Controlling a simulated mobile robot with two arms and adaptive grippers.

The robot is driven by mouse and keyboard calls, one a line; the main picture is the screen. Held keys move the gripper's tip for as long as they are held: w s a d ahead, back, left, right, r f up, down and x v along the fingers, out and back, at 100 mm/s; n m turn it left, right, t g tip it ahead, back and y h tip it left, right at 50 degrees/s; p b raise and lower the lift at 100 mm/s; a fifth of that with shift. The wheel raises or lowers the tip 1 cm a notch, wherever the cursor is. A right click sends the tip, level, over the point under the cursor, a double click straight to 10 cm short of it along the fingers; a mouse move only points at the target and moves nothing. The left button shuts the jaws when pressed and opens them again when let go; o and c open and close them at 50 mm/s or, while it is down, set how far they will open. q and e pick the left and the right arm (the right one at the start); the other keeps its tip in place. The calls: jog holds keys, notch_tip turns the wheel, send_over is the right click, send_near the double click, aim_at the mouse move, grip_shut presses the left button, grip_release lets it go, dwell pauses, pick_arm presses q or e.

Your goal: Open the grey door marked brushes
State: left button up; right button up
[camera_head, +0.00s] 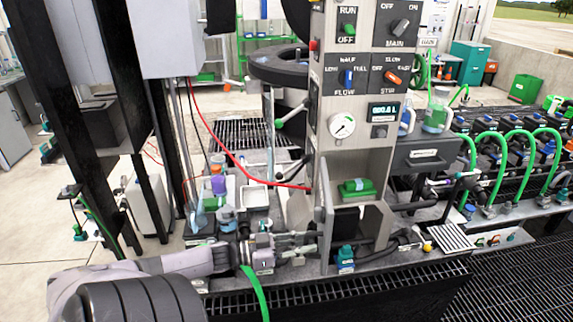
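A grey column (345,112) has an open compartment low on its front. A thin grey panel (328,212) stands nearly edge-on at the compartment's left side, like a door swung outward. I cannot read any "brushes" marking on it. A green object (357,188) sits inside on a shelf, above a dark lower space. My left gripper (312,242) reaches in from the left, just left of the panel's lower part. Its fingers look apart with nothing clear between them. I cannot tell whether it touches the panel. My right gripper is not in view.
Control switches and a gauge (342,125) are above the compartment. Bottles (228,215) and a white tray (254,196) stand left on the bench. A teal-capped item (346,258) sits in front. A dark grey box (424,158) with an unreadable label and green hoses (512,150) are right.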

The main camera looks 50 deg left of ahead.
pick_arm(q)
jog(key=v, duration=1.1)
jog(key=shift+s, duration=0.2)
